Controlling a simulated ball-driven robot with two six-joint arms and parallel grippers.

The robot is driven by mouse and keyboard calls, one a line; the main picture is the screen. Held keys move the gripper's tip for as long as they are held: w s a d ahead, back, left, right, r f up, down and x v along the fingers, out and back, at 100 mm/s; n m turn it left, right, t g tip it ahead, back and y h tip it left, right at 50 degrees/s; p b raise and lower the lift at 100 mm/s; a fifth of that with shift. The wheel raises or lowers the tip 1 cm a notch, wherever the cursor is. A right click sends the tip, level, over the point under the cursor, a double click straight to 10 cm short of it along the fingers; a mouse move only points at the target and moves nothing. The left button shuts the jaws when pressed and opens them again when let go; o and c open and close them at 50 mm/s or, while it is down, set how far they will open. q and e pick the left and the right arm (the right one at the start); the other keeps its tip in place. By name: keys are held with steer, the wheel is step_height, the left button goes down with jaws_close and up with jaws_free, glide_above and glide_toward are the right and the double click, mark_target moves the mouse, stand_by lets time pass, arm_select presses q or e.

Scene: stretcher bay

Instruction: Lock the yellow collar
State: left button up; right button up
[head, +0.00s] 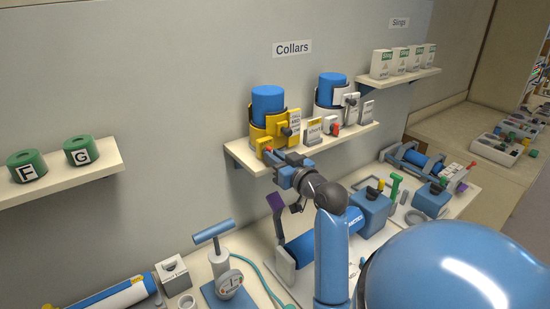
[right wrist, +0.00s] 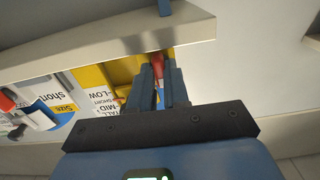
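The yellow collar (head: 258,137) stands on the collar shelf, around a blue cylinder (head: 267,105). A small red lever (head: 267,149) sits low at its front left. In the right wrist view the yellow collar (right wrist: 92,78) is partly cut off by the shelf edge and fingers. My right gripper (head: 273,158) is at the front of the collar, level with the shelf edge. Its fingers (right wrist: 161,80) are close together, with the red lever (right wrist: 157,62) filling the narrow gap between their tips. The fingers hide the lever's base. My left gripper is not in view.
The collar shelf (head: 240,160) also holds a white collar (head: 325,110) on a blue cylinder, and small tags and cards to the right. A bench below holds a pump (head: 217,255) and other gear. Open air lies left of the shelf.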

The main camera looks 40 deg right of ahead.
steer(key=shift+o, duration=0.5)
steer(key=shift+s, duration=0.15)
steer(key=s+a+b, duration=0.1)
steer(key=s+b, duration=0.2)
steer(key=s, duration=0.7)
steer(key=shift+s+b, duration=0.2)
steer(key=shift+b, duration=0.1)
steer(key=shift+a, duration=0.1)
